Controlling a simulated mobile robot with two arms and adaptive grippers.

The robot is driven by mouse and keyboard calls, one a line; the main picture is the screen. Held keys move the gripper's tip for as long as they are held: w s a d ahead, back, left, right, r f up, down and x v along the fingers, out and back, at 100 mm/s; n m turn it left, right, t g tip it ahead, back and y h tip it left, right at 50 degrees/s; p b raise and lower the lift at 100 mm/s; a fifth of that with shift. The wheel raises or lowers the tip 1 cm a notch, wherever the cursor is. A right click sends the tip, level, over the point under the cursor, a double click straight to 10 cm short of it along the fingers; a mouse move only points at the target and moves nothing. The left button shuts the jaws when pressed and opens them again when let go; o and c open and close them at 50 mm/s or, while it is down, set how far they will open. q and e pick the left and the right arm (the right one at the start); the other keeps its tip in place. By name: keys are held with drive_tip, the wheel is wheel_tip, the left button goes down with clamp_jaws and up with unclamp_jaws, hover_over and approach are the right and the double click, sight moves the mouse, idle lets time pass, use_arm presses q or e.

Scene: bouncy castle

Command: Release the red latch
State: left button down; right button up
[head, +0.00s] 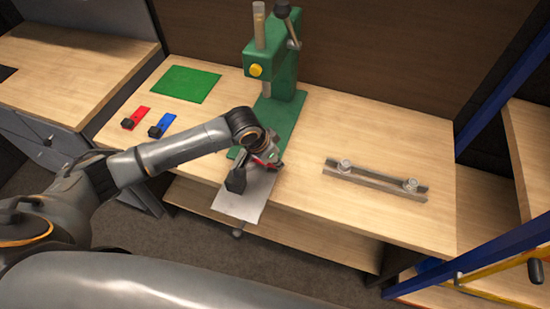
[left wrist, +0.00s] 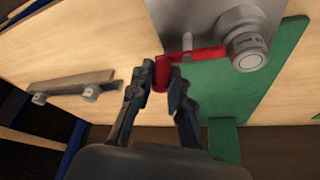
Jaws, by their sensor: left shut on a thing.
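The red latch (left wrist: 205,55) is a flat red bar beside a round grey knob (left wrist: 246,48) on a metal plate (left wrist: 205,18). Its free end is between the fingers of my left gripper (left wrist: 162,75), which is shut on it. In the head view, my left gripper (head: 254,170) is over the metal plate (head: 246,200) at the front of the green press (head: 275,112). A little of the red latch (head: 268,161) shows there, mostly hidden by my wrist. My right gripper is not in view.
A metal rail (head: 375,180) with two round knobs lies on the wooden bench (head: 320,210) to the right. A red piece (head: 139,114), a blue piece (head: 163,121) and a green mat (head: 190,84) lie at the left. Blue posts (head: 510,70) stand at the far right.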

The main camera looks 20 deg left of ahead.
use_arm(q)
drive_tip(key=shift+s+m+g+h+p, duration=0.15)
drive_tip(key=shift+s+m+g+p, duration=0.2)
drive_tip(key=shift+m, duration=0.4)
drive_tip(key=shift+m+g+h+p, duration=0.15)
drive_tip(key=shift+m+p, duration=0.25)
drive_tip(key=shift+m, duration=0.35)
drive_tip(key=m, duration=0.2)
drive_tip(key=shift+s+a+m+g+h, duration=0.15)
drive_tip(key=shift+s+m+g+h, duration=0.15)
drive_tip(key=shift+g+h, duration=0.1)
drive_tip(key=m, duration=0.1)
drive_tip(key=m+g, duration=0.1)
drive_tip(key=m+b, duration=0.1)
drive_tip(key=shift+s+a+f+m, duration=0.1)
drive_tip(key=shift+s+a+m, duration=0.15)
drive_tip(key=shift+s+m, duration=0.05)
drive_tip(key=m, duration=0.1)
drive_tip(key=m+g+b, duration=0.1)
drive_tip(key=m, duration=0.1)
drive_tip(key=a+m+g+b, duration=0.1)
drive_tip(key=shift+s+m, duration=0.3)
drive_tip(key=shift+s, duration=0.1)
